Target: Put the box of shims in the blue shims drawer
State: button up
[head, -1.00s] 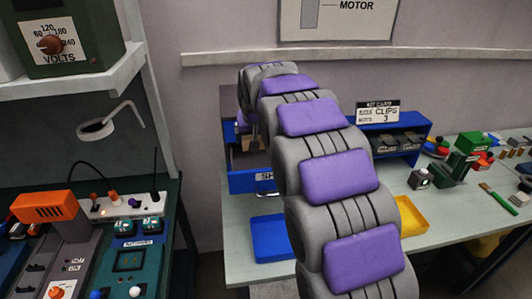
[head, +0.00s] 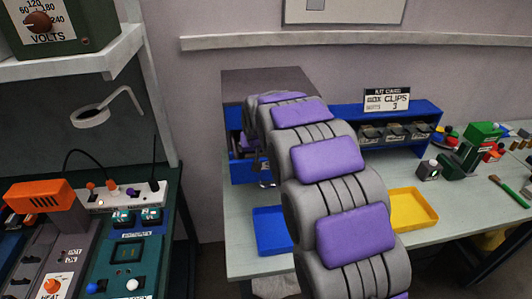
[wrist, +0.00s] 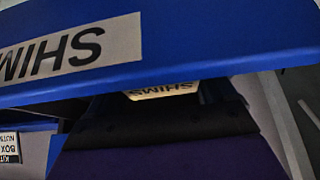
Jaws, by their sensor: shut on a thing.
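The blue shims drawer (head: 243,172) is at the front of the cabinet behind my arm in the head view. My arm hides much of it, so how far it stands open is hard to tell. In the wrist view its blue front (wrist: 200,62) with an upside-down SHIMS label crosses the top. The box of shims (wrist: 163,91) shows as a small pale face with SHIMS lettering, right at the tip of my gripper (wrist: 160,112) and just below the drawer front in the picture. My gripper is shut on it. The fingers are mostly hidden in both views.
A blue tray (head: 270,240) and a yellow tray (head: 414,210) lie on the bench. A blue rack (head: 425,108) with bins and a kit card (head: 386,100) stands right of my arm. A green device (head: 484,136) is further right. The left bench is crowded with equipment.

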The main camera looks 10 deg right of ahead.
jog(key=d, duration=0.1)
jog(key=w+d+b, duration=0.1)
jog(key=w+d, duration=0.1)
jog(key=d, duration=0.1)
jog(key=shift+f, duration=0.1)
jog(key=shift+f+b, duration=0.45)
jog(key=shift+f, duration=0.05)
jog(key=shift+a, duration=0.15)
jog(key=o, duration=1)
